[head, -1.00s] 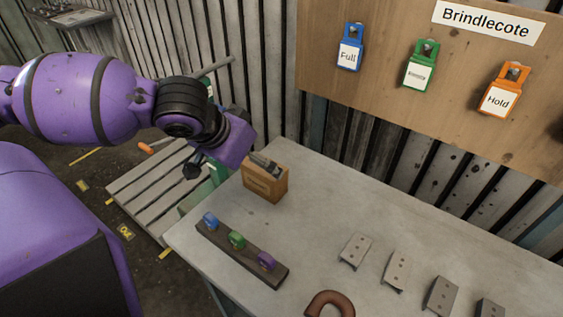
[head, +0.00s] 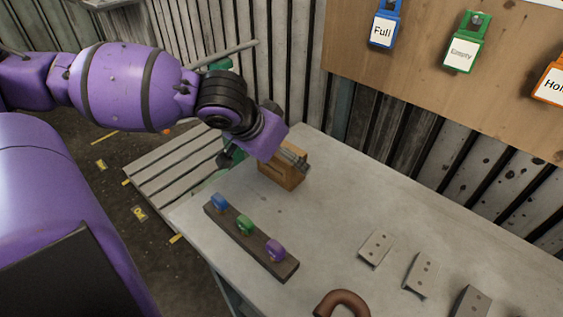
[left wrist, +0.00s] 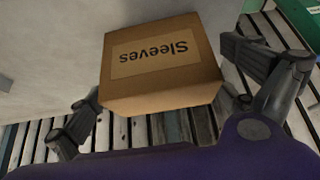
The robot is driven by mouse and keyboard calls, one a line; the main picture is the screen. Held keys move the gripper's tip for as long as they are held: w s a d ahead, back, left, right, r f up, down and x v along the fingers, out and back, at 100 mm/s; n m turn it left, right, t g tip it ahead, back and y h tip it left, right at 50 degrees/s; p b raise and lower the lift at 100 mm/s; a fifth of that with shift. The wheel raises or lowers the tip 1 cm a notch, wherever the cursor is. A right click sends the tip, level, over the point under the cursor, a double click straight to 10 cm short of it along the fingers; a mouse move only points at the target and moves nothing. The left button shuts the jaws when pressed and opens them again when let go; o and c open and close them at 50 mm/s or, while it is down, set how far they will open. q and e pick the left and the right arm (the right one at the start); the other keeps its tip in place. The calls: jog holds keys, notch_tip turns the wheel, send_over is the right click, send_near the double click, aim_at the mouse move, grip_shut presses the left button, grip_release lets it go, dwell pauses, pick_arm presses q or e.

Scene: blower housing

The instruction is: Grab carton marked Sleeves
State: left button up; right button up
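The carton marked Sleeves (left wrist: 160,60) is a brown box with its label upside down in the left wrist view. In the head view the carton (head: 282,172) stands at the far left corner of the grey table, partly hidden by my gripper. My left gripper (left wrist: 165,110) is open, with one finger on either side of the carton's near end. I cannot tell whether the fingers touch the carton. My right gripper is not in view.
A dark rack (head: 250,240) with blue, green and purple pieces lies on the table (head: 340,200) near its left edge. Several metal brackets (head: 375,247) and a brown curved part (head: 342,303) lie to the right. A slatted pallet (head: 175,165) is beyond the left edge.

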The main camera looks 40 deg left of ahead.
pick_arm(q)
jog(key=c, duration=1.1)
jog(key=shift+c, duration=0.5)
jog(key=shift+r, duration=0.15)
